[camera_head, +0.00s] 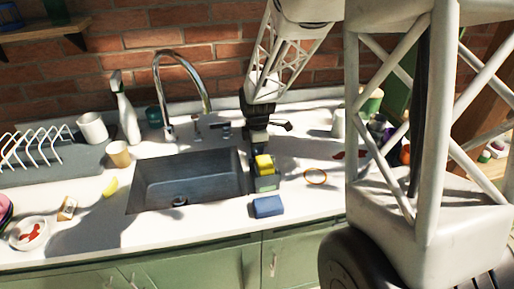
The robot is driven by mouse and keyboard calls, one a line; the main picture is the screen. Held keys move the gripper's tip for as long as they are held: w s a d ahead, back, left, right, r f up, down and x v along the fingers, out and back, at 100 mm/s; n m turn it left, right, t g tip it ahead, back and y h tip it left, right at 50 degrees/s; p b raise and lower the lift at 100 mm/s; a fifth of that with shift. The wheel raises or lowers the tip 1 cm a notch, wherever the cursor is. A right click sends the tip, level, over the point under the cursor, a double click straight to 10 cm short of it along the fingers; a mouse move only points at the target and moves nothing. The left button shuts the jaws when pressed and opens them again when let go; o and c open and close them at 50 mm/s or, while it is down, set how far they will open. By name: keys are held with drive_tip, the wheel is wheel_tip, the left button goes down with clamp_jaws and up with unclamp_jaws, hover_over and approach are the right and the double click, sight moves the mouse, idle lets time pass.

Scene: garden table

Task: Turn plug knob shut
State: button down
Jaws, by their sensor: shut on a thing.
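My gripper (259,148) is dark and points down at the right side of the sink (190,178). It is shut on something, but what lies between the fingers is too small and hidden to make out. I cannot pick out the plug knob for certain. A small metal fitting (226,130) stands behind the sink, left of my gripper. A round drain (179,201) shows in the basin floor.
A yellow sponge (264,163) in a grey-green holder (265,183) is close below my gripper. A curved tap (183,62) rises behind the sink.

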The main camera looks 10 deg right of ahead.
drive_tip(key=shift+m, duration=0.4)
drive_tip(key=m, duration=1.2)
drive_tip(key=shift+m, duration=1.9)
drive_tip(key=c, duration=1.2)
unclamp_jaws()
